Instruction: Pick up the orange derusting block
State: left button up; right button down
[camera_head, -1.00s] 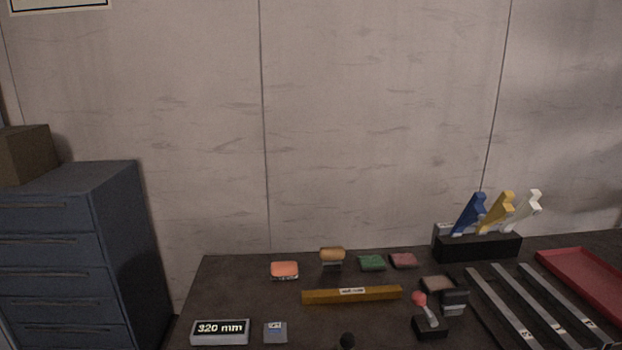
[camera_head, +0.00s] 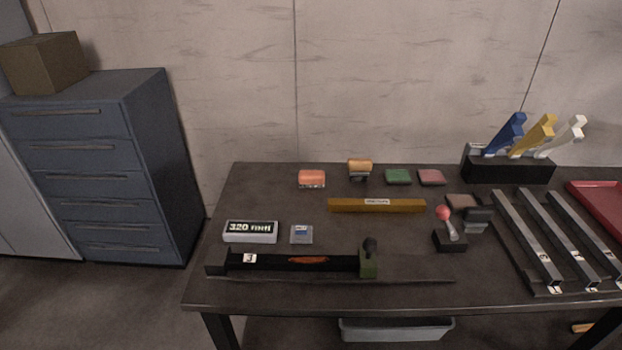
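An orange block (camera_head: 312,178) with a pale lower edge lies near the back left of the dark table (camera_head: 300,215). It looks like the orange derusting block. To its right stands a tan-topped block (camera_head: 360,168) on a darker base. A green block (camera_head: 398,177) and a pinkish-red block (camera_head: 431,177) lie further right in the same row. Neither of my grippers shows in the head view.
A yellow bar (camera_head: 377,205) lies in front of the blocks. A 320 mm display (camera_head: 250,231), a small grey block (camera_head: 301,234) and a black rail fixture (camera_head: 305,263) are nearer. Metal bars (camera_head: 527,238), a holder with coloured pieces (camera_head: 508,168) and a red tray (camera_head: 601,206) stand right.

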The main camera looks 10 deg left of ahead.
aim_at(307, 178)
jog(key=k+l+z, duration=0.2)
jog(key=k, duration=0.45)
jog(key=k+z, duration=0.15)
jog(key=k, duration=0.45)
jog(key=j+z, duration=0.1)
jog(key=z, duration=2.5)
jog(key=k+j+z, duration=0.1)
jog(key=k+j, duration=0.35)
jog(key=j, duration=0.3)
jog(key=k+j, duration=0.5)
jog(key=j, duration=0.25)
jog(key=k+j+z, duration=0.15)
jog(key=k+j, duration=0.3)
jog(key=j, duration=0.3)
jog(key=k+j+z, duration=0.1)
jog(key=k+j, duration=0.4)
jog(key=j, duration=0.15)
